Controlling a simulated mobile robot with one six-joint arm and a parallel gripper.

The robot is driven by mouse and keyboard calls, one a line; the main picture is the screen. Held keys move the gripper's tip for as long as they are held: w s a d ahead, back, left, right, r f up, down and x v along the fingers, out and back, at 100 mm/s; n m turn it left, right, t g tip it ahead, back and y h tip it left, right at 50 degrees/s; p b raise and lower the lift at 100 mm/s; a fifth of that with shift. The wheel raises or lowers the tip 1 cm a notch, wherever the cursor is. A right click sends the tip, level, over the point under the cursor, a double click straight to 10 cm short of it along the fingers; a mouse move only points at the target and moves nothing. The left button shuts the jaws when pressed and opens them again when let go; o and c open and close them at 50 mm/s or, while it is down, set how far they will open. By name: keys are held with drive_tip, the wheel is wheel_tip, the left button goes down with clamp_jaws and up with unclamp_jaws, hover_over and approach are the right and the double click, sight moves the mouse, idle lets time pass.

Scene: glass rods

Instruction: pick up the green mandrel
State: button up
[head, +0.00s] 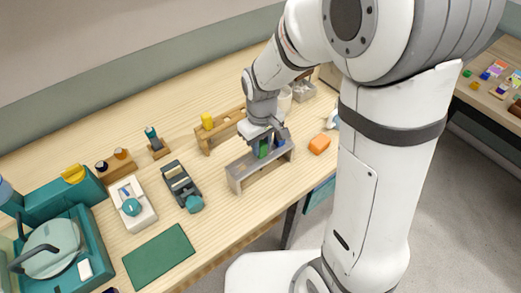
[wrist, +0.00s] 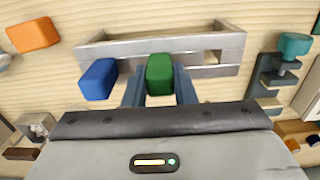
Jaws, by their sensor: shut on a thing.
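The green mandrel (wrist: 159,74) is between the two fingers of my gripper (wrist: 160,88) in the wrist view, and my gripper is shut on it. In the head view the green mandrel (head: 264,149) shows just under my gripper (head: 264,138), at the grey rack (head: 236,181). The rack's long rail also shows behind the mandrel in the wrist view (wrist: 120,49). I cannot tell whether the mandrel's lower end is still in the rack. A blue mandrel (wrist: 98,79) stands beside it, left of my fingers in the wrist view; it also shows in the head view (head: 280,141).
A wooden rack with a yellow piece (head: 207,121) stands behind the grey rack. An orange block (head: 319,144) lies to its right. A dark clamp device (head: 181,184) and a white device (head: 132,203) stand to the left. A green mat (head: 159,256) lies at the front.

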wheel_tip(320, 180, up, 10)
drive_tip(key=shift+b, duration=0.4)
idle(0.6)
